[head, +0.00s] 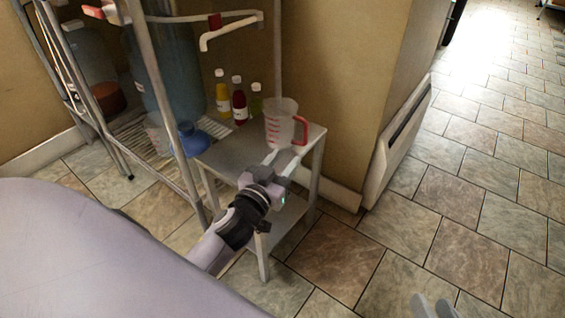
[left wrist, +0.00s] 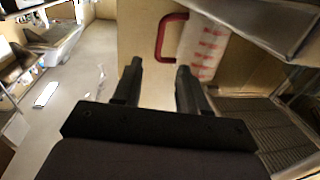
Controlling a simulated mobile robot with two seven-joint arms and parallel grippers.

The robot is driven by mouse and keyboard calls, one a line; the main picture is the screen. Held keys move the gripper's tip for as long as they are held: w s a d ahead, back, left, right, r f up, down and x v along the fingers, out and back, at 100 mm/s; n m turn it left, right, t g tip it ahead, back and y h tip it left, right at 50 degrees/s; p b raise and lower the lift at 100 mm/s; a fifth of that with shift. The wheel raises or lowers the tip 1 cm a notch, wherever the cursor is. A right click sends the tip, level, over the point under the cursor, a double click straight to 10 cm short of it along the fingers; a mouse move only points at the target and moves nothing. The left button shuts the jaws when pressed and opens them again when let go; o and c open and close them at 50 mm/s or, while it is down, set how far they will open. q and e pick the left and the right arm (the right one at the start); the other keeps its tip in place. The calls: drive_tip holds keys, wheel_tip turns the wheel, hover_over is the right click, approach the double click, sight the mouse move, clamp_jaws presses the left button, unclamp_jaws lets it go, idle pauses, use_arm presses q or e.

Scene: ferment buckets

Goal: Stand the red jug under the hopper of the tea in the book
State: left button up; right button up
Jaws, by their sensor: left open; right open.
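The red jug (head: 280,124) is a clear measuring jug with red marks and a red handle. It stands upright on a small grey table (head: 228,158), handle to the right. My left gripper (head: 284,160) is open just in front of it, fingers pointing at its lower part. In the left wrist view the jug (left wrist: 205,48) and its handle lie beyond the open fingers (left wrist: 156,78); I cannot tell whether they touch. My right gripper (head: 434,308) is partly in view at the bottom edge, open and empty. I cannot make out a hopper or book for certain.
A metal rack (head: 165,85) at the left holds a large blue container (head: 182,70) and another vessel (head: 95,70). The tiled floor at right is clear.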

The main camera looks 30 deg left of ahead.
use_arm(q)
drive_tip(key=s+d+f+m+g+h, duration=0.1)
drive_tip(key=s+d+f+g+h, duration=0.1)
drive_tip(key=s+d, duration=0.7)
drive_tip(key=d+g+h, duration=0.1)
drive_tip(key=h, duration=0.1)
drive_tip(key=shift+s+d+g+h, duration=0.15)
drive_tip(key=shift+d+g+h, duration=0.15)
drive_tip(key=s+d+h, duration=0.1)
drive_tip(key=s+d, duration=0.1)
drive_tip(key=s+d+r+m+g+h, duration=0.1)
drive_tip(key=s+d, duration=0.1)
drive_tip(key=s+d+m+g+h, duration=0.1)
drive_tip(key=s+d+h, duration=0.1)
drive_tip(key=d, duration=0.1)
drive_tip(key=shift+s+r, duration=0.15)
drive_tip(key=shift+s, duration=0.1)
drive_tip(key=c, duration=0.3)
